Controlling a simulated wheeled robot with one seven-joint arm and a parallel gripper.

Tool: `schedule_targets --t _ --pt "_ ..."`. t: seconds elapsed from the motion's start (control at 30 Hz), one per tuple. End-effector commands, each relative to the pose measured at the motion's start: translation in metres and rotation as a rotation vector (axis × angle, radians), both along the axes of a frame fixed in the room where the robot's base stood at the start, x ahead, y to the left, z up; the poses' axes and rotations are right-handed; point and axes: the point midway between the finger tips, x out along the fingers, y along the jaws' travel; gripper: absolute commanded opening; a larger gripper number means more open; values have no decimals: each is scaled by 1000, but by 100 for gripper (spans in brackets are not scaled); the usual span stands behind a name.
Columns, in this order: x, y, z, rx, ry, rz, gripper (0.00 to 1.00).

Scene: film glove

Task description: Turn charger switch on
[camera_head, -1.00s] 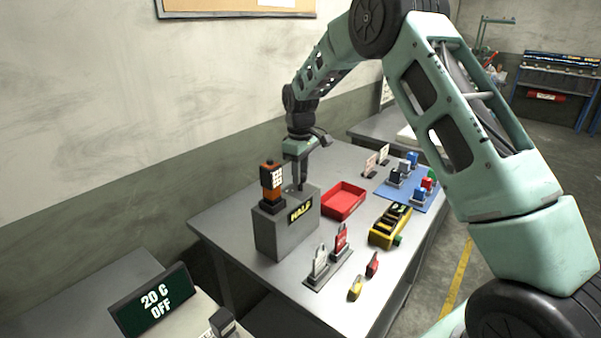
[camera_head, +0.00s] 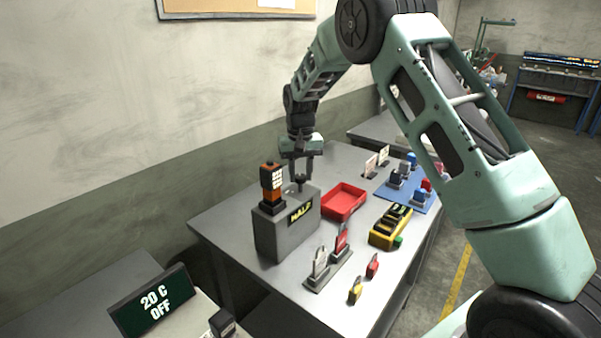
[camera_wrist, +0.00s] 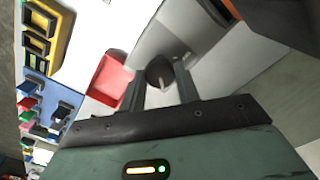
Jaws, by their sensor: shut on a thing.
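The charger is a grey box (camera_head: 285,234) on the metal table, its dark label showing yellow letters that seem to read "HALF". An orange and black handset (camera_head: 271,186) stands upright on its top. The dark round switch knob with a pale pointer mark (camera_wrist: 160,72) is on the charger's top. My gripper (camera_head: 300,182) points down over the top of the box, beside the handset. In the wrist view its fingers (camera_wrist: 160,88) stand on both sides of the knob, shut on it. In the head view the knob is mostly hidden by the fingers.
A red tray (camera_head: 343,201) is right of the charger. A display (camera_head: 152,301) at front left reads "20 C OFF".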

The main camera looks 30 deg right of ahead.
Motion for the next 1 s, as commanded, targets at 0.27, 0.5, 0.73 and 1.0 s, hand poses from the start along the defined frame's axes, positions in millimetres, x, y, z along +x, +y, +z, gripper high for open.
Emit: schedule_targets --t 0.27,0.5,0.73,1.0 --pt "1 0 2 -1 -5 -96 9" --pt "1 0 2 -1 -5 -119 10" --pt "1 0 2 -1 -5 -119 9" --pt "1 0 1 0 -4 -118 54"
